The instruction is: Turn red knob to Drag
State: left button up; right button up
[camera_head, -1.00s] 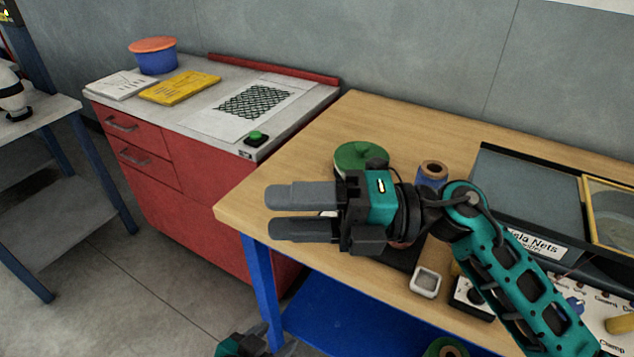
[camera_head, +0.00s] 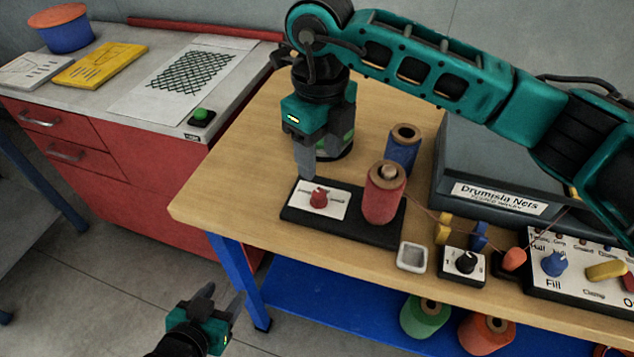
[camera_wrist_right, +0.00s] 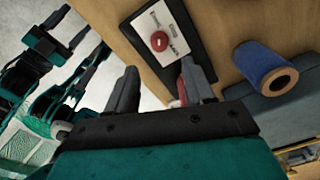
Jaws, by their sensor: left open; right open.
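The red knob (camera_head: 319,197) sits on a white label plate (camera_head: 337,207) on a black base (camera_head: 380,236) near the table's front left. The knob and its plate also show in the wrist view, where the knob (camera_wrist_right: 159,41) lies beyond the fingertips. The lettering is too small to read, so I cannot tell its setting. My right gripper (camera_head: 317,168) points down just above and behind the knob, open and apparently apart from it. In the wrist view its two fingers (camera_wrist_right: 160,68) are spread with nothing between them. My left gripper (camera_head: 221,301) is open and empty, low in front of the table.
A red spool (camera_head: 385,194) stands on the same base, right of the knob. A blue spool (camera_head: 403,148) is behind it. A small white tray (camera_head: 411,257), a black knob (camera_head: 466,262) and a control panel (camera_head: 574,283) lie to the right. The table's left corner is bare.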

aim_at(319, 193)
notch_tip(319, 193, down, 9)
jog(key=shift+r, duration=0.2)
grip_shut()
dwell(0.6)
